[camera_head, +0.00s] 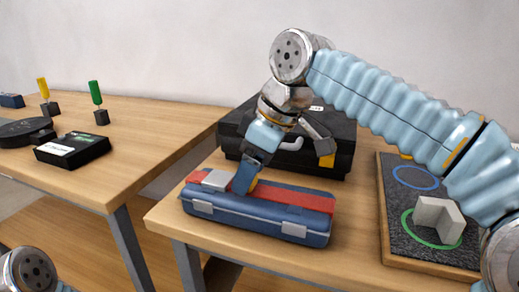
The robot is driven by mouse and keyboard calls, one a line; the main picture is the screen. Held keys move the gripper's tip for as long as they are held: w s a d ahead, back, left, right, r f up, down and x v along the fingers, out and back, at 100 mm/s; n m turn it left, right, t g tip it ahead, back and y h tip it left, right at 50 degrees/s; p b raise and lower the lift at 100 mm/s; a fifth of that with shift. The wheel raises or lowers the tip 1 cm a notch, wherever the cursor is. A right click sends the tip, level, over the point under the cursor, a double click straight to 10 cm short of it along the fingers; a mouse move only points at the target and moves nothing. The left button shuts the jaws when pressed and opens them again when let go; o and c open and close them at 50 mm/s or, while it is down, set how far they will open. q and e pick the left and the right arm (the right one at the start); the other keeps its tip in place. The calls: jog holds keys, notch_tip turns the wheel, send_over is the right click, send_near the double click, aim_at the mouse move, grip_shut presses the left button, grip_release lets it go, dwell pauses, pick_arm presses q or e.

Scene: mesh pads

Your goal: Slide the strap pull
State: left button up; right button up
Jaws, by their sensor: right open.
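A blue case (255,219) with two light latches on its front lies near the front edge of the right table. A red strap (285,200) runs along its top. A light grey block (216,180), which looks like the strap pull, sits on the strap toward the left end. My right gripper (289,171) is open above the case, its two fingers spread wide. One finger reaches down just right of the grey block; I cannot tell whether it touches. The other finger is raised to the right, in front of a black case. My left gripper is out of view.
The black case (342,135) with a handle stands close behind. A dark board (398,215) with coloured rings and a grey block (438,219) lies to the right. The left table holds a black box (72,149) and yellow and green-handled tools. A gap separates the tables.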

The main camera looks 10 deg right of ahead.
jog(key=p+v, duration=0.2)
jog(key=v, duration=1.1)
jog(key=shift+s+d, duration=0.1)
